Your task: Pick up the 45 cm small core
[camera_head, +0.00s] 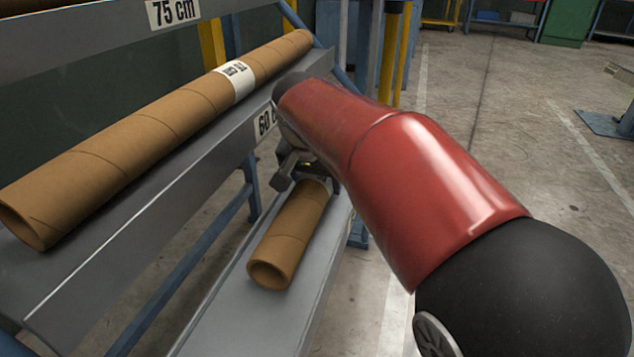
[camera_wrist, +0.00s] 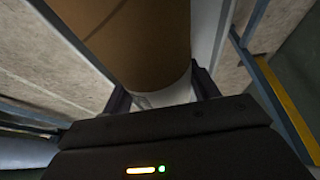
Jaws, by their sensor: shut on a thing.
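The small core (camera_head: 288,238) is a short brown cardboard tube with an open near end, at the lower grey shelf (camera_head: 225,318) in the head view. I cannot tell whether it rests on the shelf or hangs just above it. My gripper (camera_head: 306,172) is at its far end, partly hidden by my red arm. In the wrist view the core (camera_wrist: 140,42) runs between the two dark fingers of my gripper (camera_wrist: 163,92), which is shut on it around a white band. Any length label on this shelf is hidden.
A long brown core (camera_head: 150,125) with a white label lies on the middle shelf, marked "60 c". A "75 cm" sign (camera_head: 172,11) is on the shelf above. Blue and yellow posts stand behind. Open concrete floor (camera_head: 500,115) lies to the right.

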